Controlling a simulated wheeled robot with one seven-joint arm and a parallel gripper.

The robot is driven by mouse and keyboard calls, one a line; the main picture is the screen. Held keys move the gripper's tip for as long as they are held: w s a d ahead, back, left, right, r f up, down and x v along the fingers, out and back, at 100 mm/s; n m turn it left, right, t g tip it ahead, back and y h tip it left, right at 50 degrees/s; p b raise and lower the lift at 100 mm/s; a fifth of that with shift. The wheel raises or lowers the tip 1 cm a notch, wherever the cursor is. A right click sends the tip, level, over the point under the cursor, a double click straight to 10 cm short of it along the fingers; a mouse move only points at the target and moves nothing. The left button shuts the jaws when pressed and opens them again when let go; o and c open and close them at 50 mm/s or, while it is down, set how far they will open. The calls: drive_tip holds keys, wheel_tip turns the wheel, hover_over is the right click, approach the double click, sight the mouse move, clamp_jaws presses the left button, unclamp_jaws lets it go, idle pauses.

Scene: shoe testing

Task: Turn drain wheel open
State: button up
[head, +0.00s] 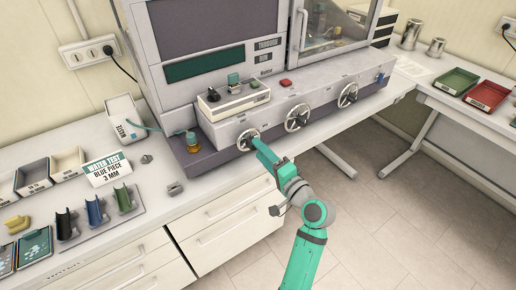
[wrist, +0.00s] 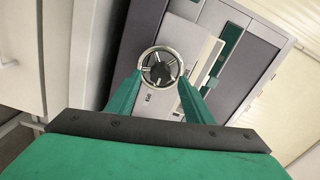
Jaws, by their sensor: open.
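Three round metal handwheels sit on the front panel of the grey machine: a left one (head: 248,139), a middle one (head: 297,118) and a right one (head: 347,95). Their labels are too small to read, so I cannot tell which is the drain wheel. My gripper (head: 258,142) is at the left wheel. My gripper (wrist: 157,82) is open, with one green finger at each side of the rim. I cannot tell whether they touch it.
A control box (head: 233,101) with knobs and a red button (head: 285,83) sit on the machine's ledge. A "WATER TEST" sign (head: 108,168), bins and coloured pieces stand on the left bench. Red (head: 456,81) and green trays lie on the right table. The floor before the machine is clear.

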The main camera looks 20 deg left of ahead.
drive_tip(key=v, duration=0.8)
drive_tip(key=shift+s, duration=0.1)
drive_tip(key=s+d+f+m+t+h, duration=0.25)
drive_tip(key=s+f+h, duration=0.2)
drive_tip(key=f, duration=0.55)
drive_tip(key=s+d+f+m+t+h, duration=0.1)
drive_tip(key=s+d+f+h, duration=0.4)
drive_tip(key=f, duration=0.4)
drive_tip(key=s+d+f+n+h, duration=0.2)
drive_tip(key=s, duration=0.7)
drive_tip(key=s+d+f+n+h, duration=0.1)
drive_tip(key=s+d+n+h, duration=0.15)
drive_tip(key=s, duration=0.75)
drive_tip(key=s+a+r+n, duration=0.1)
drive_tip(key=s+r+n, duration=0.3)
drive_tip(key=s, duration=0.6)
wheel_tip(320, 180, up, 2)
drive_tip(key=shift+r+t, duration=0.1)
drive_tip(key=shift+t, duration=0.35)
